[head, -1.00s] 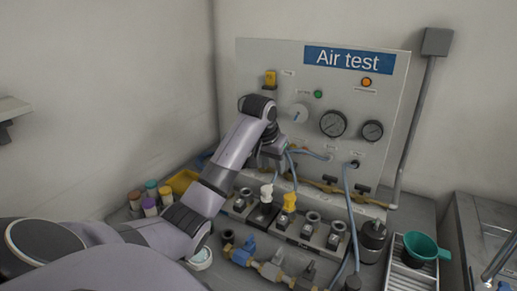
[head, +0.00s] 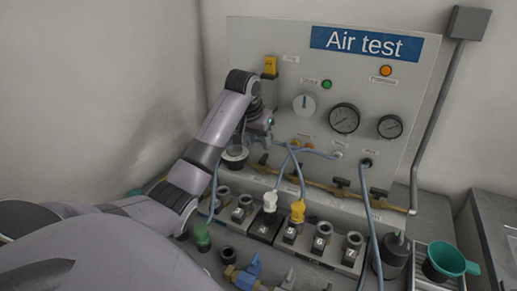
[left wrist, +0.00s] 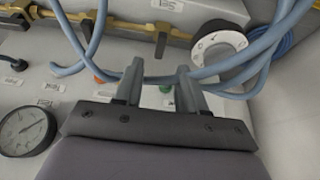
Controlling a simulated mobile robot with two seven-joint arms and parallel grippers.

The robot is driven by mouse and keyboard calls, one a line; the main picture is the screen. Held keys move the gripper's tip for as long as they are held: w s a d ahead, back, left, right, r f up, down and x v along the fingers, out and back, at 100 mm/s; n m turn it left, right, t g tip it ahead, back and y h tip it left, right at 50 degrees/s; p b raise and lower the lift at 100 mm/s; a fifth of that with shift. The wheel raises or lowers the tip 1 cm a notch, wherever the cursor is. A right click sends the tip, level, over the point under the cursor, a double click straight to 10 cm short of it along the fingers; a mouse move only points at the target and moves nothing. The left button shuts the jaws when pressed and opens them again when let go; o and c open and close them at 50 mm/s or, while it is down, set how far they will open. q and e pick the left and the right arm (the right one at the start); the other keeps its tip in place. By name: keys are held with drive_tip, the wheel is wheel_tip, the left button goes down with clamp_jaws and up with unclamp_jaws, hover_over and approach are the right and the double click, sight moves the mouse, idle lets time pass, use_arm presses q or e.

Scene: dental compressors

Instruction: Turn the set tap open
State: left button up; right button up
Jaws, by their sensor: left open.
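The air test panel (head: 335,85) stands against the wall. A brass pipe (head: 318,184) runs along its foot with several black-handled taps, among them one at the middle (head: 341,183) and one farther right (head: 378,195). The brass pipe (left wrist: 115,27) also crosses the top of the left wrist view. My left gripper (head: 266,122) is in front of the panel's left part, partly hidden by its own wrist.
Blue hoses (head: 290,160) hang before the panel and cross near my gripper. A white dial knob (head: 304,105) and gauges (head: 344,118) are to its right. Below stand numbered grey sockets (head: 322,240) with white and yellow plugs (head: 297,211). A green funnel (head: 446,262) is at right.

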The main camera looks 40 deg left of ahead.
sight(263, 157)
use_arm(q)
drive_tip(key=shift+x, duration=3.55)
drive_tip(key=shift+a, duration=0.1)
clamp_jaws()
